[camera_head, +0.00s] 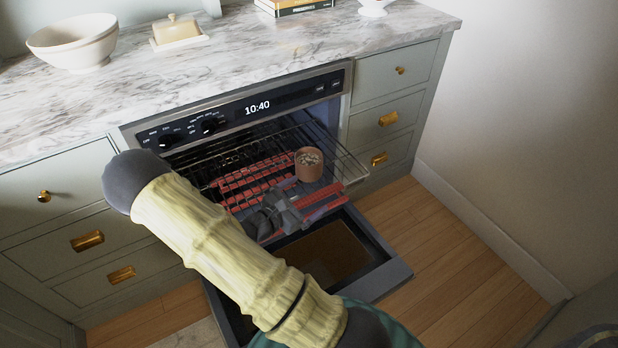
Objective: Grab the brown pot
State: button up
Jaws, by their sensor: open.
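The brown pot (309,169) is a small round pot with pale, pebble-like contents. It appears upright on the pulled-out wire rack (340,160) of the open oven. My gripper (285,207) is dark grey and open, below and left of the pot in the picture. A gap shows between the gripper and the pot, and nothing shows in the jaws. My arm crosses the lower left and hides part of the oven and its door.
The oven door (396,275) is folded down in front. Red bars (250,175) show beneath the rack. A marble counter (240,50) above holds a white bowl (72,40) and a butter dish (178,31). Wooden floor (460,255) to the right is clear.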

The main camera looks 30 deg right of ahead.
aim_at(304, 169)
jog(key=w+f+n+t, duration=0.1)
jog(key=w+n+t, duration=0.1)
jog(key=w+a+f+n+t+b, duration=0.1)
jog(key=w+f+n+t, duration=0.1)
jog(key=w+a+f+n+t+y+b, duration=0.1)
jog(key=w+f+n+t, duration=0.1)
jog(key=shift+w+a+f, duration=0.1)
jog(key=shift+w+f, duration=0.05)
jog(key=shift+f, duration=0.1)
jog(key=shift+r, duration=0.1)
jog(key=b+x, duration=0.2)
jog(key=x, duration=1)
jog(key=shift+w+r, duration=0.1)
jog(key=shift+r, duration=0.05)
jog(key=b+x, duration=0.1)
jog(key=x, duration=0.1)
jog(key=b+x, duration=0.1)
jog(key=x, duration=0.2)
jog(key=shift+w+f, duration=0.2)
jog(key=shift+f, duration=0.05)
jog(key=shift+r, duration=0.1)
